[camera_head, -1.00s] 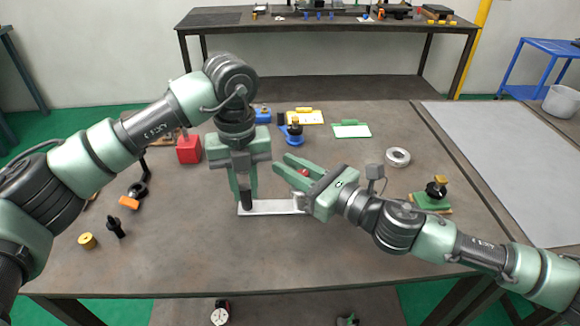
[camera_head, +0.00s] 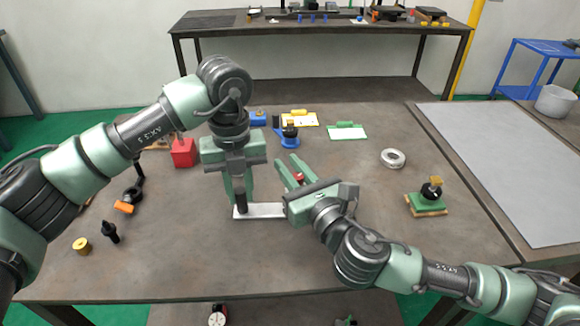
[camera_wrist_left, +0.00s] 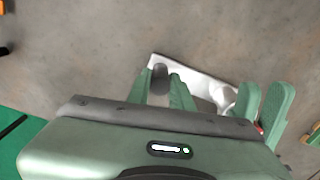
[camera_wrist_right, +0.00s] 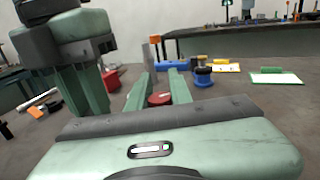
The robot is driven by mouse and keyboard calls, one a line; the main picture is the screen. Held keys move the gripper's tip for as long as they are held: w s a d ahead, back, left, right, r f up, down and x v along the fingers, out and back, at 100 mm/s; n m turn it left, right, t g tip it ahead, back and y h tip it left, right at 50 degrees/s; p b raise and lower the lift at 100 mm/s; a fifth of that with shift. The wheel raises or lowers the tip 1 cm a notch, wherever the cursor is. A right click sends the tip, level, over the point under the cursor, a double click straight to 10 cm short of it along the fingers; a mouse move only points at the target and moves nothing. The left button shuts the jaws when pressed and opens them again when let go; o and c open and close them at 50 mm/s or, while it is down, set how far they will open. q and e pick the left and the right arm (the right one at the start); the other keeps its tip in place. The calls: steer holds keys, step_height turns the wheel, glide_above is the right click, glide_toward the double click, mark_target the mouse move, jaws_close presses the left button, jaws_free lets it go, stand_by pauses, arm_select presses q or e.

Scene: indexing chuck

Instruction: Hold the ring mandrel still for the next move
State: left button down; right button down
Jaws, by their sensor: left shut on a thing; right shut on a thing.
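A dark upright post (camera_head: 241,204), which looks like the ring mandrel, stands at the left end of a pale metal plate (camera_head: 266,211). My left gripper (camera_head: 240,195) points down and is shut on it; its dark round top (camera_wrist_left: 160,76) shows between the fingers in the left wrist view. My right gripper (camera_head: 291,168) lies low at the plate's right end, fingers pointing away. It is shut on a red-topped round piece (camera_head: 299,178), which also shows between its fingers in the right wrist view (camera_wrist_right: 160,98). The lower part of this piece is hidden.
A red block (camera_head: 184,153) and a blue holder with a dark knob (camera_head: 290,134) stand behind. A grey ring (camera_head: 393,158) and a green block with a dark knob (camera_head: 428,203) are to the right. Dark and orange parts (camera_head: 124,207) lie left. The front tabletop is clear.

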steer(key=shift+s+a+y, duration=0.2)
steer(key=shift+a+y, duration=0.1)
steer(key=shift+a, duration=0.05)
stand_by(0.4)
steer(key=c, duration=1.3)
jaws_free()
steer(key=shift+o, duration=0.2)
steer(key=shift+w+d, duration=0.1)
steer(key=shift+d, duration=0.05)
steer(key=shift+d, duration=0.1)
steer(key=v, duration=1.2)
steer(key=shift+r, duration=0.1)
